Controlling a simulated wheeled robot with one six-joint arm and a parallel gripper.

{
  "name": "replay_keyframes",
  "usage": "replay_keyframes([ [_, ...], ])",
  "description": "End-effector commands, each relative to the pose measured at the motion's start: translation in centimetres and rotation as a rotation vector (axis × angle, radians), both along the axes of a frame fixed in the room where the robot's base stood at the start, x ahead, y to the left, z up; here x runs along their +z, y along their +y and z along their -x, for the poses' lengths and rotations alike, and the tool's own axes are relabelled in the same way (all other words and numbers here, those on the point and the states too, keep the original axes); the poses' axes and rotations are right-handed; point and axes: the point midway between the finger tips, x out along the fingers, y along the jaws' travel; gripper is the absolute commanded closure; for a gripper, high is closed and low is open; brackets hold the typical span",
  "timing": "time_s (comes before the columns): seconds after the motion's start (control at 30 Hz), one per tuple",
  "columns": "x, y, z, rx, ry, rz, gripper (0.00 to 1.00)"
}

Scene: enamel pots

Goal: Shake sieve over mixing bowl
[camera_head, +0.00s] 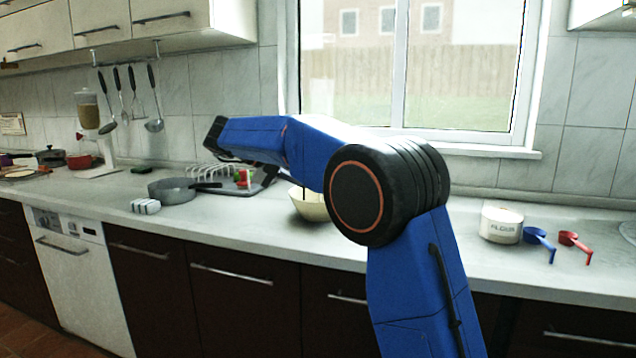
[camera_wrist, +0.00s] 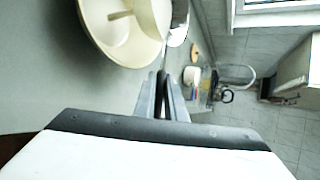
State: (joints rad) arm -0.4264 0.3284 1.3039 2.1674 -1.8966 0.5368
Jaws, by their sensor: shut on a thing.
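The cream mixing bowl (camera_head: 311,208) stands on the counter in the head view, partly hidden by my blue arm. In the wrist view the bowl (camera_wrist: 90,38) fills the upper left, with a pale utensil inside it. My gripper (camera_wrist: 165,82) is shut on a thin handle that runs up towards the bowl. What looks like the sieve (camera_wrist: 181,13), a grey rim around a white inside, sits at the top edge, over or beside the bowl and cut off by the frame. Whether anything falls from it cannot be told.
A grey saucepan (camera_head: 172,191) and a rack (camera_head: 222,172) stand left of the bowl. A flour canister (camera_head: 501,228), a blue scoop (camera_head: 538,240) and a red scoop (camera_head: 573,242) are at right. The window (camera_head: 415,70) is behind. The front counter strip is clear.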

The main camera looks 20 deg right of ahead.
Motion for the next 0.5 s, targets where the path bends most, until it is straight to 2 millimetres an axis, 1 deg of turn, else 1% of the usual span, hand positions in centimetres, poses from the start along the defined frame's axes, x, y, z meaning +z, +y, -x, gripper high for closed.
replay_keyframes([
  [0.03,0.0,-0.8,0.1,-0.002,0.000,0.000,1.00],
  [0.1,0.0,-1.6,0.0,-0.001,0.001,0.001,1.00],
  [0.17,0.0,-1.7,0.0,0.001,0.001,0.000,1.00],
  [0.27,0.0,-0.9,0.0,0.002,0.001,0.000,1.00],
  [0.4,0.0,0.9,-0.1,0.002,0.000,0.001,1.00],
  [0.5,0.0,1.8,0.0,0.001,0.000,0.000,1.00],
])
